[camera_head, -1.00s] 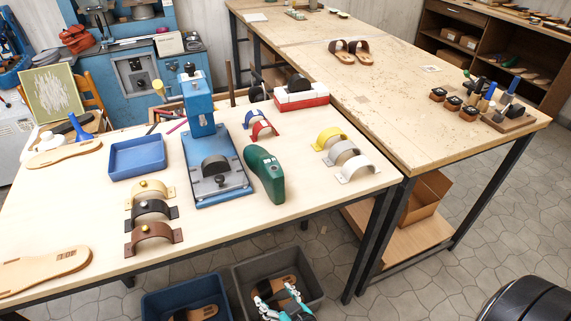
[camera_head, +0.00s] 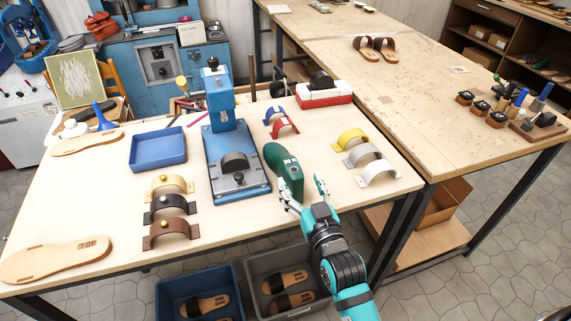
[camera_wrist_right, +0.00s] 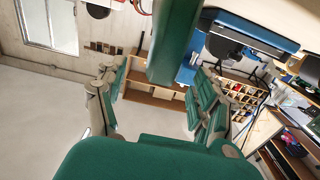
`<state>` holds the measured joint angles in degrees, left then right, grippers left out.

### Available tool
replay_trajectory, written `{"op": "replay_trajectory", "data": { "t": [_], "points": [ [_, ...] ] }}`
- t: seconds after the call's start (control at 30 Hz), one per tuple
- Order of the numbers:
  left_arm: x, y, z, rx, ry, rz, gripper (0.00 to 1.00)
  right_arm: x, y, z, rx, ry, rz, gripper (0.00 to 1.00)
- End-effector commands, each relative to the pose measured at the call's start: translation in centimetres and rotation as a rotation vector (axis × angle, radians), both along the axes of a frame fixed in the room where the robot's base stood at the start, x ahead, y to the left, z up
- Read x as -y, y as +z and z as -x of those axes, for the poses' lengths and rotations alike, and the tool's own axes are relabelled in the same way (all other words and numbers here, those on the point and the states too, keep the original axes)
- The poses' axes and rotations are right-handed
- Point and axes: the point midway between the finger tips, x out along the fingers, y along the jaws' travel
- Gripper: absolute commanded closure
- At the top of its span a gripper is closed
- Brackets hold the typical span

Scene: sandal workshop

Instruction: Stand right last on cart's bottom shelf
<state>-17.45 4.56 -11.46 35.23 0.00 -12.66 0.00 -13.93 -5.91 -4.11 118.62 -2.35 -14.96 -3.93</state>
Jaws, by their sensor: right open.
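A green shoe last (camera_head: 284,172) lies on the pale workbench (camera_head: 100,235), to the right of the blue press, close to the front edge. I cannot tell from its shape whether it is the right one. My right gripper (camera_head: 306,194) is open and empty at the near end of the last, fingers pointing toward it. In the right wrist view the last (camera_wrist_right: 172,45) shows at the top, between the open fingers (camera_wrist_right: 157,92) and beyond their tips. Contact is not visible. My left gripper is out of view. I cannot make out a cart.
The blue press (camera_head: 232,150) stands close left of the last. White, grey and yellow straps (camera_head: 378,172) lie to its right. A grey bin (camera_head: 262,262) and a blue bin (camera_head: 168,288) with sandals stand below the bench front. A second table (camera_head: 440,125) adjoins on the right.

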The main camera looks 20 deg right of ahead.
Motion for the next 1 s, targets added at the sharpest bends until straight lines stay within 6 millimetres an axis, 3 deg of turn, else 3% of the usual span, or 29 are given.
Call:
{"op": "replay_trajectory", "data": {
  "t": [0.27, 0.6, 0.87, 1.0],
  "points": [
    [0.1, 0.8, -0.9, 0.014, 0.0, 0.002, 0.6, -0.1, 0.1, -2.3, 0.0, 0.0, 0.0, 0.31],
    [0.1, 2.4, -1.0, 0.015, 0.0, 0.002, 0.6, -0.3, 0.1, -6.8, 0.0, 0.0, 0.0, 0.31],
    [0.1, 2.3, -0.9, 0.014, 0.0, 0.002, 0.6, -0.3, 0.0, -7.1, 0.0, 0.0, 0.0, 0.31],
    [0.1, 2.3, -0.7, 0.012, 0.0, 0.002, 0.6, -0.3, 0.0, -7.1, 0.0, 0.0, 0.0, 0.46]
  ]
}}
